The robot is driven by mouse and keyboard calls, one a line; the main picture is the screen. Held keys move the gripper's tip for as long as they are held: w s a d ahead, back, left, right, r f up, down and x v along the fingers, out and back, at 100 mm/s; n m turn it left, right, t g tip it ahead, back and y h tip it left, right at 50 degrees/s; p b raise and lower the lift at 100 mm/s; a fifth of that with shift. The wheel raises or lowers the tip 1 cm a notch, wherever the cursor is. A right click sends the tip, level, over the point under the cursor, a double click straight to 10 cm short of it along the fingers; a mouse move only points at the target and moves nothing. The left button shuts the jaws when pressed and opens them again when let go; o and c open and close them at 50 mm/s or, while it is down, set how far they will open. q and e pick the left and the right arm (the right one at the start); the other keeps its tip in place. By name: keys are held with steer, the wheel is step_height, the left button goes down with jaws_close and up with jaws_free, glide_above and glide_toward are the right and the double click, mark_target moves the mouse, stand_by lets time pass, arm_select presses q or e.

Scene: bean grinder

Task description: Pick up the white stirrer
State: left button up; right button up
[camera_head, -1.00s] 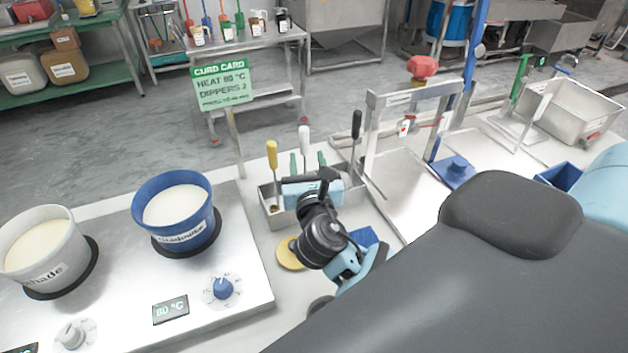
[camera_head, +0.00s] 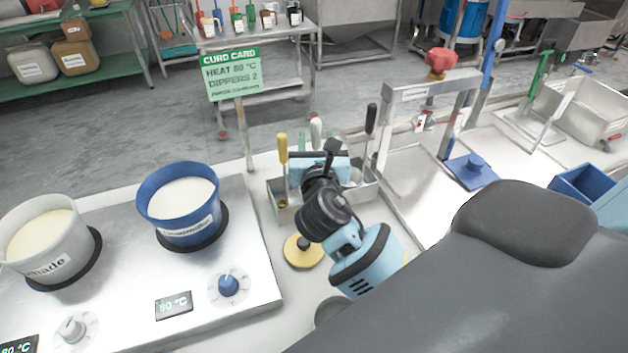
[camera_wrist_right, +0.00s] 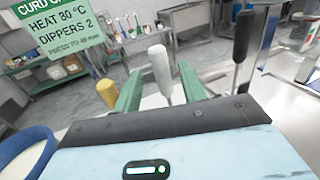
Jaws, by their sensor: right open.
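The white stirrer (camera_head: 316,131) stands upright in the metal holder (camera_head: 281,213), with only its white handle showing in the head view; the lower part is hidden behind my right gripper. My right gripper (camera_head: 319,147) is over the holder, pointing away from me. In the right wrist view, the white handle (camera_wrist_right: 160,70) shows between the two green fingers of my open right gripper (camera_wrist_right: 159,84); I cannot tell whether either finger touches it. My left gripper is not in view.
A yellow-handled tool (camera_head: 282,150) and a black-handled tool (camera_head: 371,120) stand in the same holder on either side. A blue pot (camera_head: 164,208) and a white pot (camera_head: 78,240) sit on the heater to the left. A metal frame (camera_head: 432,87) stands to the right.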

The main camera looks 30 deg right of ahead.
mark_target(316, 134)
steer(key=shift+f+b+x, duration=0.15)
steer(key=shift+b+x, duration=0.1)
steer(key=shift+x, duration=0.35)
steer(key=shift+f+b+x, duration=0.15)
steer(key=shift+b+x, duration=0.1)
steer(key=shift+x, duration=0.35)
steer(key=shift+w+d+r, duration=0.15)
steer(key=shift+w+d, duration=0.2)
steer(key=shift+w, duration=0.15)
steer(key=shift+r, duration=0.15)
steer(key=c, duration=0.7)
jaws_close()
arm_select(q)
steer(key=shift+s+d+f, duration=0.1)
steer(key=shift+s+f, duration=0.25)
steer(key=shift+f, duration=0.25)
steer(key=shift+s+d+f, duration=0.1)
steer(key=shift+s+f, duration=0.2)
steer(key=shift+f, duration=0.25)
